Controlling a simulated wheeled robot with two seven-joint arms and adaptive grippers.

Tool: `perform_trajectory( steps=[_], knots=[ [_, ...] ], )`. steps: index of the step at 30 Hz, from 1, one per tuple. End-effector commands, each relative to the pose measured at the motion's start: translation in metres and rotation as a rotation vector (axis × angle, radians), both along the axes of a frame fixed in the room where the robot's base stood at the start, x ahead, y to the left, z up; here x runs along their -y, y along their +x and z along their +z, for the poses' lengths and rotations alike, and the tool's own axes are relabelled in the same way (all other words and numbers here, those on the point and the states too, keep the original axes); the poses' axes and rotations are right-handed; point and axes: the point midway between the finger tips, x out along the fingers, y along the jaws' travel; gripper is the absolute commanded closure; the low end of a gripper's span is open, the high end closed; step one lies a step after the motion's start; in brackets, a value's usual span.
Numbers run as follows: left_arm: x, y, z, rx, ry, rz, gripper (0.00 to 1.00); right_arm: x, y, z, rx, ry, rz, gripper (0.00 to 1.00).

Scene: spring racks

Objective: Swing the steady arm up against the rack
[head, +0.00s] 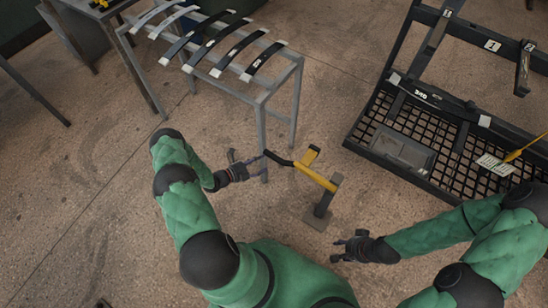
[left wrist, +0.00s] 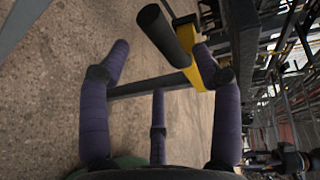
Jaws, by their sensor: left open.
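A yellow bar with a black grip (head: 317,177), which I take to be the steady arm, sits on a short dark post with a flat foot on the floor. Its black grip points left toward my left gripper (head: 250,163). That gripper is open and empty, just left of the grip's end. In the left wrist view the black grip (left wrist: 168,36) lies beyond the spread fingers, with the yellow part (left wrist: 203,66) behind it. I cannot see contact. My right gripper (head: 345,247) is open and empty, below right of the post. The rack (head: 258,98) is a grey metal frame behind.
Several curved strips (head: 217,46) lie across the grey frame's top. A black rack with a grid base (head: 402,120) stands at right, with a tag (head: 495,164) and a flat plate on it. A table is at upper left.

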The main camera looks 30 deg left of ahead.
Motion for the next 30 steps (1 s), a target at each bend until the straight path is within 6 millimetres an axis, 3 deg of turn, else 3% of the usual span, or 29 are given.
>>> perform_trajectory(
  steps=[6,12,25,26,30],
  knots=[
    [0.02,0.035,-0.01,0.001,0.0,-0.005,0.36,0.0,0.0,-0.012,0.001,0.0,0.0,0.6],
    [0.03,0.055,-0.015,0.0,0.001,-0.004,0.36,0.0,0.0,-0.018,0.001,0.0,0.0,0.6],
    [0.034,0.063,-0.015,0.0,0.002,-0.003,0.36,0.0,0.0,-0.019,0.001,0.0,0.0,0.6],
    [0.034,0.063,-0.016,0.0,0.002,-0.003,0.42,0.0,0.0,-0.019,0.001,0.0,0.0,0.6],
    [0.034,0.063,-0.016,0.0,0.002,-0.003,0.81,0.0,0.0,-0.019,0.001,0.0,-0.001,0.6]
  ],
)
